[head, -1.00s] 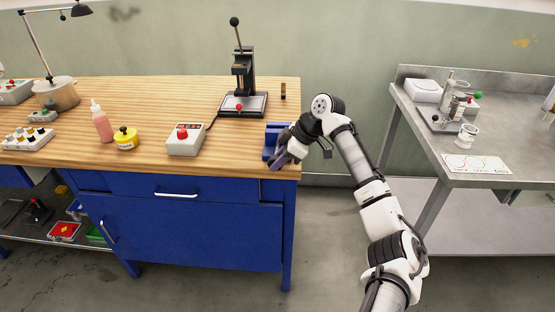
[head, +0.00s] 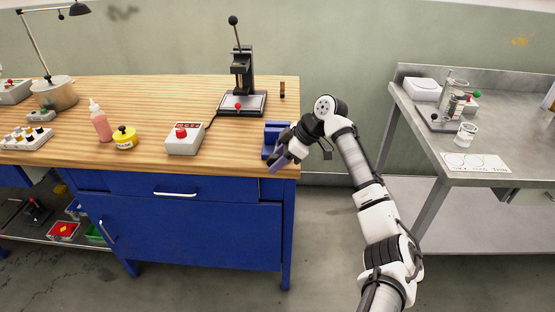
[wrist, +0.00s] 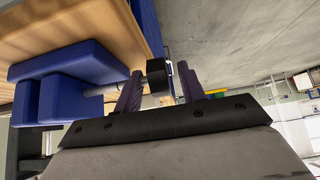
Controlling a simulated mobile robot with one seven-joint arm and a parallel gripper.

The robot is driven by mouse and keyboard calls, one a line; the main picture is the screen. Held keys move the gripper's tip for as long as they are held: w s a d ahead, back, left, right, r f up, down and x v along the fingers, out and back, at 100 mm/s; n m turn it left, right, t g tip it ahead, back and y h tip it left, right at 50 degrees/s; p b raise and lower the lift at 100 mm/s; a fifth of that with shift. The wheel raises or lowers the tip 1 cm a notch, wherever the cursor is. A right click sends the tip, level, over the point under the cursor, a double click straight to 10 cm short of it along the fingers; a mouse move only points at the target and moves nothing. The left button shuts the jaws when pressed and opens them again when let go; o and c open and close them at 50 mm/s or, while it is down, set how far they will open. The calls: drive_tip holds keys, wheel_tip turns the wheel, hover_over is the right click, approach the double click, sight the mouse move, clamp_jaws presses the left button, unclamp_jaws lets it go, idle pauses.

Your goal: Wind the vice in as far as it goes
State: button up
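The blue vice (head: 271,138) sits at the right front corner of the wooden bench, partly hidden by my gripper in the head view. In the wrist view the vice (wrist: 68,98) shows at left as blue blocks. A grey screw (wrist: 100,90) runs from it to a black knob (wrist: 157,76) at its end. My gripper (wrist: 160,90) has two purple fingers spread apart, with the knob showing in the gap between them. I cannot tell whether either finger touches it. In the head view my gripper (head: 278,162) is at the vice's front, by the bench edge.
A small press (head: 243,90) with a lever stands behind the vice. A grey control box with a red button (head: 185,138) is to its left. A steel table (head: 440,130) stands to the right, across a gap of open floor.

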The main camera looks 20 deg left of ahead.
drive_tip(key=shift+r, duration=0.1)
drive_tip(key=b+v, duration=0.2)
drive_tip(key=v, duration=1.1)
drive_tip(key=shift+d+r+b, duration=0.15)
drive_tip(key=shift+d+b, duration=0.1)
drive_tip(key=shift+b, duration=0.1)
drive_tip(key=shift+a, duration=0.1)
